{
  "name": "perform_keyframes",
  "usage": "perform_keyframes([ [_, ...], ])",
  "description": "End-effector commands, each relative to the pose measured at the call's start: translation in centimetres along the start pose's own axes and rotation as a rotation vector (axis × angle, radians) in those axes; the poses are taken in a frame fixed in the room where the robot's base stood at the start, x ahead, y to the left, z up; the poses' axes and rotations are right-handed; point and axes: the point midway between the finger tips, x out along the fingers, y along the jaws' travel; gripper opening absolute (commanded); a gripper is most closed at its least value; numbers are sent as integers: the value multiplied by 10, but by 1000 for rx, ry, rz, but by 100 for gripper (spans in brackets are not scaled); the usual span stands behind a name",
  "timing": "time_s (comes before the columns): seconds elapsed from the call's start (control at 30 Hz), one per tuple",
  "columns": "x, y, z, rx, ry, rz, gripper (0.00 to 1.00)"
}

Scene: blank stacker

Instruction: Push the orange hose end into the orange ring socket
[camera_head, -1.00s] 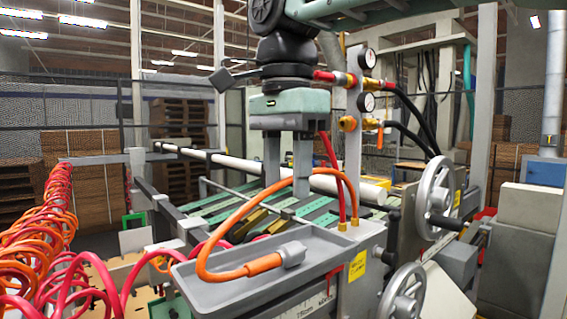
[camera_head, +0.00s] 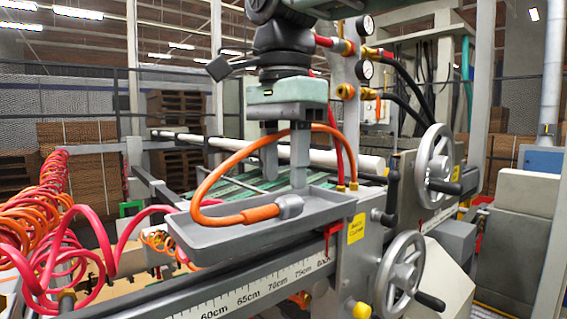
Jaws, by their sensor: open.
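The orange hose (camera_head: 205,183) arcs out of a brass fitting and loops down into a grey tray (camera_head: 225,236). Its orange end with a grey tip (camera_head: 289,206) lies in the tray, pointing right. My gripper (camera_head: 285,181) points down, open and empty, with its fingers just above and behind the grey tip in the picture. I cannot tell if a finger touches it. The orange ring socket (camera_head: 346,91) is on the grey post, below the red hose's connection, and nothing is plugged into its near face.
Pressure gauges (camera_head: 364,70) and black hoses are right of the post. Two handwheels (camera_head: 438,166) stand at the right. Coiled red and orange hoses (camera_head: 60,215) hang at the left. A ruled rail (camera_head: 250,290) runs below the tray.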

Motion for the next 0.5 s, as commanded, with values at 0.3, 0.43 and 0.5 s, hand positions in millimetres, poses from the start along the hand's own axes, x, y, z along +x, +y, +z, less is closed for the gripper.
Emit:
perform_keyframes([
  [0.3, 27, 0, 0, 0, 0, 2, 44],
  [0.43, 36, 0, 0, 0, -1, 0, 44],
  [0.5, 40, 0, 0, 0, -1, 1, 44],
])
